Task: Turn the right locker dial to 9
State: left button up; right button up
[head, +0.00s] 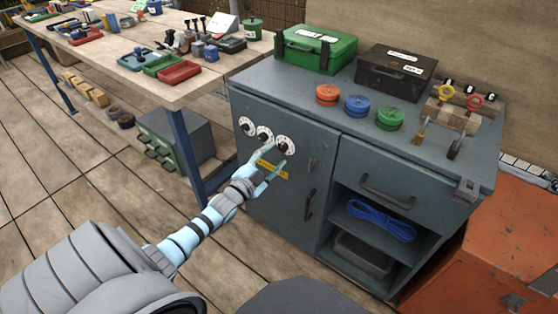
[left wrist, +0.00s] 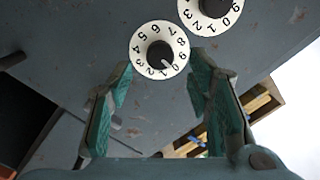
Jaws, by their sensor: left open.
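The right locker dial (head: 285,145) is a white numbered disc with a black knob, lowest of three on the grey-blue locker door. The middle dial (head: 265,134) and left dial (head: 246,125) run up and left from it. My left gripper (head: 277,160) is open at the right dial, its fingertips partly over it. In the left wrist view, one numbered dial (left wrist: 159,50) lies just beyond the open green fingers (left wrist: 160,80), apart from both. Its white pointer seems to face near 0 and 1. Another dial (left wrist: 210,8) is cut off at the top. My right gripper is not visible.
A yellow label (head: 272,170) is below the dials, and a dark door handle (head: 309,204) is to the right. The cabinet top (head: 318,100) holds boxes and coloured discs. A cluttered workbench (head: 188,85) stands at left. Open floor (head: 110,190) lies in front.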

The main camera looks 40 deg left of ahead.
aim_at(282, 148)
pick_arm(q)
jog(key=w, duration=0.3)
jog(key=shift+a+f, duration=0.1)
jog(key=shift+w, duration=0.2)
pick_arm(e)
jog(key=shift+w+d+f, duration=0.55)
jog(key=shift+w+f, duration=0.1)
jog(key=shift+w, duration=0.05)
pick_arm(q)
jog(key=shift+c, duration=0.3)
